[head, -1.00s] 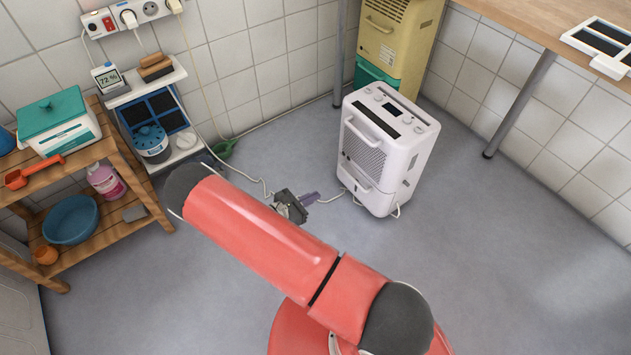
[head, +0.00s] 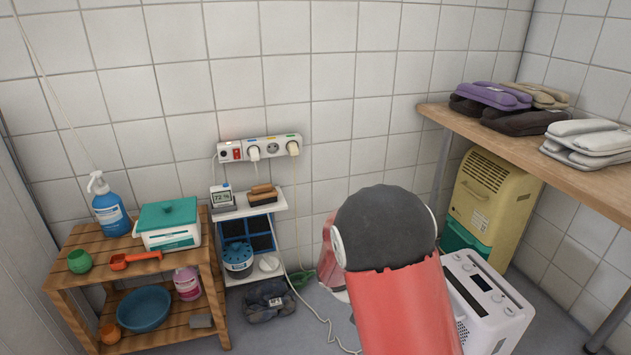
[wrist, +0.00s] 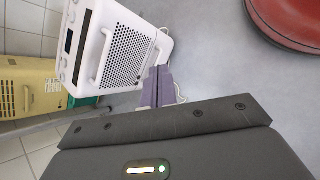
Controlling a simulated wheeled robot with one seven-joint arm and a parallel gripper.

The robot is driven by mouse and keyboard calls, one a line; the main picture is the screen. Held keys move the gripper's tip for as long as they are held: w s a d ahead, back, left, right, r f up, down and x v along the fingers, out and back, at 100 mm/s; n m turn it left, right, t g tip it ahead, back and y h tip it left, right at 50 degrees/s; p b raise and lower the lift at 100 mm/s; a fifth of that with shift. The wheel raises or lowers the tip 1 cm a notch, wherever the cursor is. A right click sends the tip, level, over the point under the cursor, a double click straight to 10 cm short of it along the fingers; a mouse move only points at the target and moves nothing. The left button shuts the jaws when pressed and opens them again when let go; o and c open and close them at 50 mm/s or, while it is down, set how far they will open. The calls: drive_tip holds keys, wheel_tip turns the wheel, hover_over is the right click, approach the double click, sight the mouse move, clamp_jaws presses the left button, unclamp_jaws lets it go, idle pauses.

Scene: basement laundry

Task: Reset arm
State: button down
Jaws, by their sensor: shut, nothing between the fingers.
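In the wrist view my gripper (wrist: 158,88) shows two purple-grey fingers closed together, with nothing between them. It hangs over the grey floor, and the white dehumidifier (wrist: 113,45) appears behind and to the left of the fingertips. In the head view my red arm with its dark grey joint fills the lower middle and hides the gripper. The arm also covers part of the same white dehumidifier (head: 487,300).
A wooden shelf (head: 75,240) with bottles, a teal-lidded box and a blue basin stands at left. A small white shelf (head: 245,208) stands under a power strip (head: 262,148). A cream-and-green unit (head: 487,200) stands beneath a wooden counter (head: 540,155). A cable crosses the floor.

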drive_tip(key=s+a+r+m+t+y+p, duration=0.1)
drive_tip(key=s+r+m+t+y, duration=0.2)
drive_tip(key=s+r, duration=0.6)
drive_tip(key=s+a+r+m+t+y+p, duration=0.1)
drive_tip(key=s+r+m+t+y, duration=0.2)
drive_tip(key=s+r, duration=0.7)
wheel_tip(320, 180, up, 6)
drive_tip(key=m+y, duration=0.2)
drive_tip(key=m, duration=0.1)
drive_tip(key=shift+a+f+m+t+y+p, duration=0.15)
drive_tip(key=shift+a+m+t+y+p, duration=0.15)
drive_tip(key=shift+m, duration=0.1)
drive_tip(key=shift+d, duration=0.2)
